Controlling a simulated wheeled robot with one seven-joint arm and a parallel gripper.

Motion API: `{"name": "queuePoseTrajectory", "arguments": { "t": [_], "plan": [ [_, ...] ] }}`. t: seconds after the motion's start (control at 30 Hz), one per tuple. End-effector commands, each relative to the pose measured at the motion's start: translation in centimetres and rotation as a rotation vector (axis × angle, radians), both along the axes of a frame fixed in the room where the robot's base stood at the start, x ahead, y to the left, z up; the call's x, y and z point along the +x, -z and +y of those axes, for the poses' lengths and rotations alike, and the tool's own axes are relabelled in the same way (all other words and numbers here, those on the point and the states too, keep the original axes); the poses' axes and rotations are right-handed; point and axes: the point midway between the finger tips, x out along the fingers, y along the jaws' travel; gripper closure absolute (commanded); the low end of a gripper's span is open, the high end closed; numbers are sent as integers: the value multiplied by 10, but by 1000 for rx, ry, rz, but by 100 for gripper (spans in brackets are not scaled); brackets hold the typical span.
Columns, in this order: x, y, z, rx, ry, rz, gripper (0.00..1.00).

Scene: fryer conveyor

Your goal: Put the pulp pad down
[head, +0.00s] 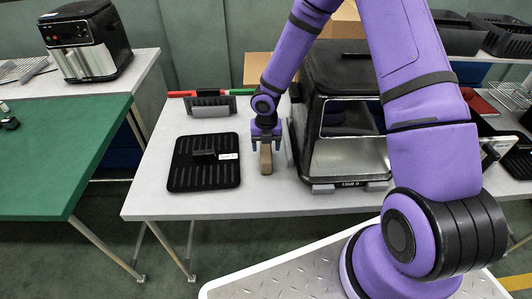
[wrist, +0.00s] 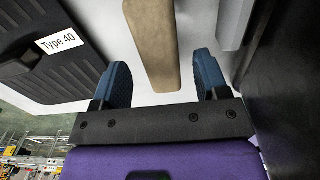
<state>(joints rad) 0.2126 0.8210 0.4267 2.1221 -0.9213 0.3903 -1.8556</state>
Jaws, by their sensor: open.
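The pulp pad (head: 266,158) is a tan, narrow block on the light grey table (head: 165,205), just left of the black fryer. In the wrist view the pad (wrist: 153,40) lies between the two blue fingers of my gripper (wrist: 160,80), with a gap on each side. The fingers are open and hold nothing. Whether the whole underside of the pad rests on the table cannot be told.
A black ridged plate (head: 203,175) with a handle and a "Type 40" label (wrist: 62,42) lies left of the pad. The black fryer (head: 345,150) stands close on the right. A grey stand (head: 211,104) with red and green bars is behind. The table's front left is clear.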

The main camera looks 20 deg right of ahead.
Motion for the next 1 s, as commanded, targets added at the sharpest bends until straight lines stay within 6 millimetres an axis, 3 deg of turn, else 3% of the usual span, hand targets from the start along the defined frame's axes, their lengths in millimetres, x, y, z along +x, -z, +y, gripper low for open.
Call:
{"name": "queuePoseTrajectory", "arguments": {
  "t": [0.2, 0.4, 1.0],
  "plan": [
    [0, -43, -1, 0, 2, -2, 32],
    [0, -66, -1, 0, 0, 0, 32],
    [0, -72, 0, 0, -1, 1, 32]
  ]
}}
